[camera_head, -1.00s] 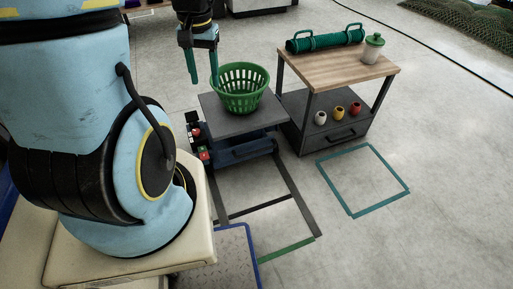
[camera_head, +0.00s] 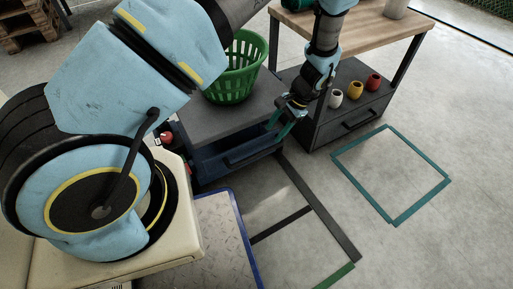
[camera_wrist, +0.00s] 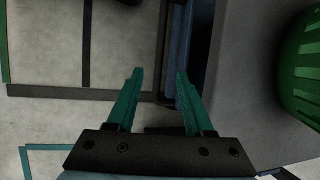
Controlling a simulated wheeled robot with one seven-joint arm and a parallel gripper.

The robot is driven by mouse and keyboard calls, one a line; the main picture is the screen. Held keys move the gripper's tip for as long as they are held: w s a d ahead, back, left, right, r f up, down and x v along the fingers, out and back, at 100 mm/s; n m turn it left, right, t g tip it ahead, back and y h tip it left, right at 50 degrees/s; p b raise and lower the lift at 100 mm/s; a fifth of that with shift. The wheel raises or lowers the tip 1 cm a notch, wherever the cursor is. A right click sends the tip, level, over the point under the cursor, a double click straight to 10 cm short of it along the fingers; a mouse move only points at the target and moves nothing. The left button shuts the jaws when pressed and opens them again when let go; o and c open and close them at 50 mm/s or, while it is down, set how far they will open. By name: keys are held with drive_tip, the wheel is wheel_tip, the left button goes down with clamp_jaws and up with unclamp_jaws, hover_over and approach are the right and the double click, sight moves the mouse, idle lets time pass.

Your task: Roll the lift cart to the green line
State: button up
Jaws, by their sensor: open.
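The lift cart (camera_head: 205,120) has a grey flat top and a blue body with a dark bar handle (camera_head: 248,157) on its front. A green slotted basket (camera_head: 238,68) stands on its top. The green line (camera_head: 336,277) lies on the floor at the near end of a dark floor frame, in front of the cart. My gripper (camera_head: 283,128) points down at the cart's front right corner. In the wrist view my open gripper (camera_wrist: 160,73) has a dark bar, apparently the handle, between or below its fingers; contact is unclear. The cart's top (camera_wrist: 248,70) is to the right.
A wood-topped workbench (camera_head: 385,22) stands right of the cart, close to my arm, with white, yellow and red pots (camera_head: 354,90) on its lower deck. A teal floor square (camera_head: 392,175) is empty. A blue-edged plate (camera_head: 222,235) lies beside my base. The right floor is clear.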

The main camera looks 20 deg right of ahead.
sight(260, 153)
drive_tip(key=b+x, duration=0.1)
drive_tip(key=x, duration=0.4)
drive_tip(key=b+x, duration=0.2)
drive_tip(key=x, duration=0.4)
drive_tip(key=shift+w+d+f, duration=0.1)
drive_tip(key=shift+w+f, duration=0.1)
drive_tip(key=shift+f, duration=0.15)
clamp_jaws()
idle(1.0)
